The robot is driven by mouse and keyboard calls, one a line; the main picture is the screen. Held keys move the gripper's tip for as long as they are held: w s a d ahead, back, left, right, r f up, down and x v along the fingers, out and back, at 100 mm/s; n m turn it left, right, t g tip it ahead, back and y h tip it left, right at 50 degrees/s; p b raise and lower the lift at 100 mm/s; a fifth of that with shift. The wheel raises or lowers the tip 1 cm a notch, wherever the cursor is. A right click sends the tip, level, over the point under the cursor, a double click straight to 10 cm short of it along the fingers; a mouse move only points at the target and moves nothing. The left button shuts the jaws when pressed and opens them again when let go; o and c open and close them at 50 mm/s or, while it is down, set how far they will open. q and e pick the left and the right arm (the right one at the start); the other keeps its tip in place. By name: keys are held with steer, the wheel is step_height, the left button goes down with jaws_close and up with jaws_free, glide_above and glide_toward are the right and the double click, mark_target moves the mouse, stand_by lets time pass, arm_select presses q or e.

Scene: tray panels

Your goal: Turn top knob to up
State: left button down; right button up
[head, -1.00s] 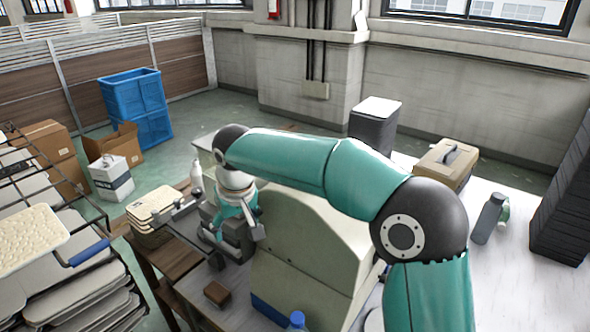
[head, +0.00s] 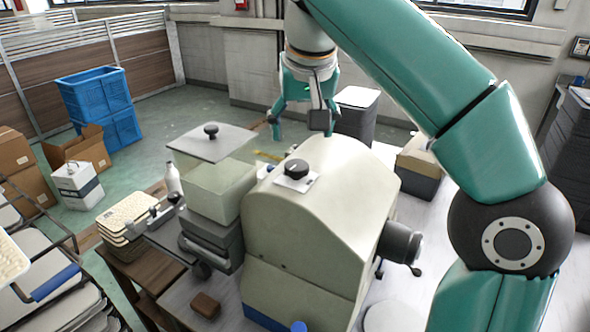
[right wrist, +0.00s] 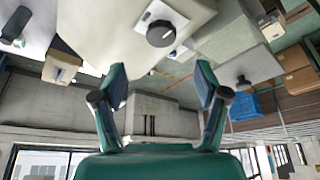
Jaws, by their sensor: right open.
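The top knob (head: 296,170) is a round black dial with a pale marker line, on a white plate on top of the cream machine (head: 318,215). It also shows in the right wrist view (right wrist: 161,33), at the top centre. My right gripper (head: 302,122) is open and empty, pointing down, above and behind the knob in the head view, apart from it. In the right wrist view its two fingers (right wrist: 162,85) are spread with nothing between them. My left gripper is in neither view.
A lidded box (head: 212,142) with a small black knob stands left of the machine. A dark side knob (head: 400,243) sticks out at the machine's right. A tan case (head: 418,160) and a dark stack (head: 357,112) stand behind.

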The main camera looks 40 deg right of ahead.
mark_target(296, 166)
steer(key=b+x, duration=0.1)
steer(key=x, duration=0.9)
steer(key=shift+r, duration=0.1)
steer(key=c, duration=1.1)
steer(key=shift+s+a, duration=0.1)
steer(key=shift+c, duration=0.4)
